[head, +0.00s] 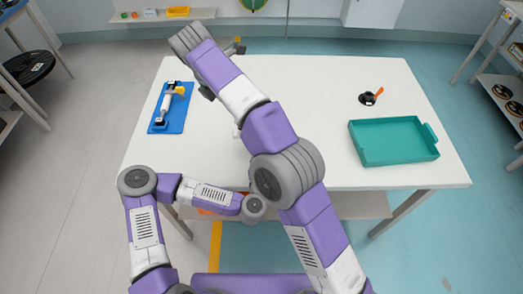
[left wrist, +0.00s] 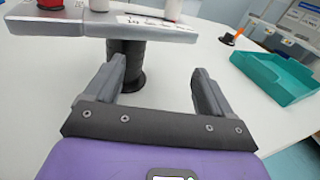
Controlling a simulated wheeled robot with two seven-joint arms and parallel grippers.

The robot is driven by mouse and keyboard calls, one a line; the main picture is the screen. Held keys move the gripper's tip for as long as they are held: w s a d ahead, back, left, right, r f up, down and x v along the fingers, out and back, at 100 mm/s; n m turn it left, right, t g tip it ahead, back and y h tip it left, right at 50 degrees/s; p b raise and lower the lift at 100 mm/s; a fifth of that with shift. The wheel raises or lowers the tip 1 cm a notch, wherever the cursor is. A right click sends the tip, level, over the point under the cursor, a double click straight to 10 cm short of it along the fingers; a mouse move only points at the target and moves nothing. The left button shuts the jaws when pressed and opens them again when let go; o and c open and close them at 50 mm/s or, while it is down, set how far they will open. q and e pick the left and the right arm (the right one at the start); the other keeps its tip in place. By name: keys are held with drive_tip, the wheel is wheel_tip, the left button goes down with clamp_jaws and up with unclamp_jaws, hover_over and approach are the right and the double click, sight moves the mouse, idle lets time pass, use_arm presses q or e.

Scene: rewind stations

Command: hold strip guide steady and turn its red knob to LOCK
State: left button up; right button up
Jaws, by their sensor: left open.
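In the left wrist view a grey plate (left wrist: 85,23), apparently the strip guide's top, stands on a dark ribbed post (left wrist: 127,65). A red part (left wrist: 50,4), likely the knob, sits on the plate, cut off by the frame's top; its setting cannot be read. A white strip with dark marks (left wrist: 150,22) lies along the plate. My left gripper (left wrist: 157,78) is open below the plate, with the post close to its left finger and nothing held. In the head view my raised right arm hides the guide and my left gripper.
A teal tray (head: 366,155) stands at the table's right, with a black piece with an orange handle (head: 369,98) behind it. A blue mat (head: 157,127) with a white and yellow tool (head: 167,100) lies at the left.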

use_arm(q)
drive_tip(key=a+y, duration=0.1)
drive_tip(key=w+a+t+y, duration=0.1)
drive_tip(key=a, duration=0.1)
drive_tip(key=shift+a+f+n, duration=0.15)
drive_tip(key=shift+n, duration=0.25)
drive_tip(key=shift+w+a, duration=0.2)
drive_tip(key=shift+w, duration=0.05)
drive_tip(key=shift+w+d, duration=0.2)
drive_tip(key=shift+w, duration=0.95)
drive_tip(key=shift+w+d, duration=0.25)
drive_tip(key=shift+w, duration=0.9)
drive_tip(key=shift+w+d, duration=0.2)
drive_tip(key=shift+w, duration=0.95)
